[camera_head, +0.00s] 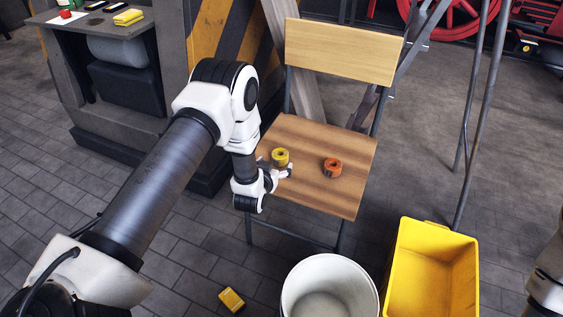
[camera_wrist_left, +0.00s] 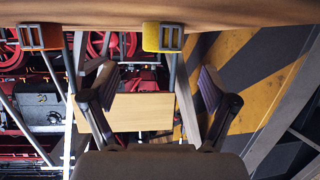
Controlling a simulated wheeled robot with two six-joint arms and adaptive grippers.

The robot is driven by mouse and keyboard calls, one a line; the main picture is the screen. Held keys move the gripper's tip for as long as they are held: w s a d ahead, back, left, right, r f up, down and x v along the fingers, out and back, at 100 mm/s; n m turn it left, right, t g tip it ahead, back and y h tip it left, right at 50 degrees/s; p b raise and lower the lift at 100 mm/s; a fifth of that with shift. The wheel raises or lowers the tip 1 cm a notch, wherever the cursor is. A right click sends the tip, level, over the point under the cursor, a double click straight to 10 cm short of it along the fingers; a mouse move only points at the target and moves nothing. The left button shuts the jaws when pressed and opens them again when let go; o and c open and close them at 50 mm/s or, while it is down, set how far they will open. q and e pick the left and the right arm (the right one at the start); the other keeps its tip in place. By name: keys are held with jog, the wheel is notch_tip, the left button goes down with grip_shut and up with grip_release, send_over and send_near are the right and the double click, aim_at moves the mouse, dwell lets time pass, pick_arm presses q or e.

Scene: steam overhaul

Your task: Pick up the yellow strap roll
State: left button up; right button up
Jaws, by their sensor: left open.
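The yellow strap roll (camera_head: 280,157) stands on the wooden chair seat (camera_head: 312,192), near its left edge. My left gripper (camera_head: 281,172) is at the seat's left edge, just on the near side of the roll. In the left wrist view, which is upside down, the yellow strap roll (camera_wrist_left: 163,38) shows at the top, between the directions of the two spread fingers. The left gripper (camera_wrist_left: 158,82) is open and empty, with the roll ahead of it. Whether a finger touches the roll is not clear. My right gripper is out of view.
An orange strap roll (camera_head: 332,167) stands on the seat right of the yellow one. The chair's backrest (camera_head: 342,52) rises behind. A white bucket (camera_head: 329,291), a yellow bin (camera_head: 431,275) and a small yellow object (camera_head: 231,300) are on the floor in front.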

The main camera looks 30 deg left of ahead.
aim_at(279, 155)
pick_arm(q)
jog(key=b+x, duration=0.1)
jog(key=x, duration=0.5)
jog(key=shift+w+a+b, duration=0.1)
jog(key=shift+a+b, duration=0.1)
jog(key=shift+b, duration=0.15)
jog(key=shift+r, duration=0.1)
jog(key=c, duration=1.3)
jog(key=shift+r, duration=0.1)
